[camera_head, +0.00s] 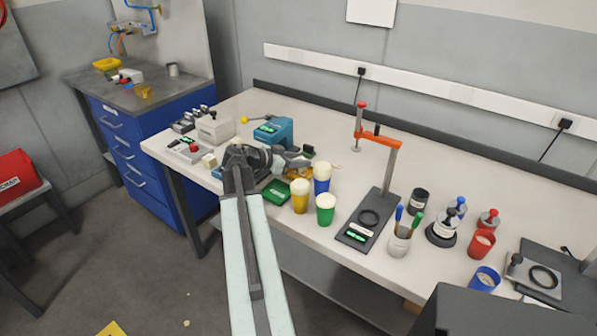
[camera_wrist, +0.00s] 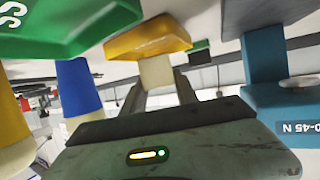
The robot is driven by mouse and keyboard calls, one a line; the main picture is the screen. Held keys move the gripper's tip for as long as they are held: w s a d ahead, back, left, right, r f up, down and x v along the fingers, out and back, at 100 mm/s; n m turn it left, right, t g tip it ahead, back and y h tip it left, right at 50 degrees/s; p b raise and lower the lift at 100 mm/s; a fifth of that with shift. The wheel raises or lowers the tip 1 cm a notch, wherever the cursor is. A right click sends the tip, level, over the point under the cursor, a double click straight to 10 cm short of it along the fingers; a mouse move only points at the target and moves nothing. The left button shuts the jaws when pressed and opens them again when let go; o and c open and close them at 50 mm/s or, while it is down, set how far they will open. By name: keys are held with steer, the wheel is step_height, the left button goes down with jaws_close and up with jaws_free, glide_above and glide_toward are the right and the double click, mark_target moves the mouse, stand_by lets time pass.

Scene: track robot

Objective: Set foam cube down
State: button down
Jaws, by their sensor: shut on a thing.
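In the wrist view a small cream block, which I take as the foam cube (camera_wrist: 156,73), sits between the two fingers of my gripper (camera_wrist: 160,82). The gripper is shut on it. A yellow flat-faced piece (camera_wrist: 148,38) shows right against the cube in the picture; I cannot tell whether they touch. In the head view my gripper (camera_head: 296,160) reaches low over the bench (camera_head: 340,165), behind the yellow cup (camera_head: 300,197) and left of the blue cup (camera_head: 322,184). The cube cannot be made out clearly there.
A green device (camera_head: 276,192) lies in front of my gripper. A teal gauge (camera_head: 273,131) stands behind it. A green cup (camera_head: 325,210) stands in front of the blue one. A clamp stand (camera_head: 368,215) is to the right.

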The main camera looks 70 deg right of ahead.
step_height(320, 180, down, 2)
steer(key=shift+f+b, duration=0.2)
steer(key=shift+b, duration=0.3)
steer(key=shift+r, duration=0.2)
steer(key=shift+f, duration=0.15)
steer(key=c, duration=0.9)
jaws_free()
steer(key=shift+c, duration=0.2)
steer(key=shift+r+p, duration=0.35)
steer(key=shift+p, duration=0.05)
steer(key=p+v, duration=0.4)
steer(key=v, duration=0.8)
steer(key=shift+f, duration=0.1)
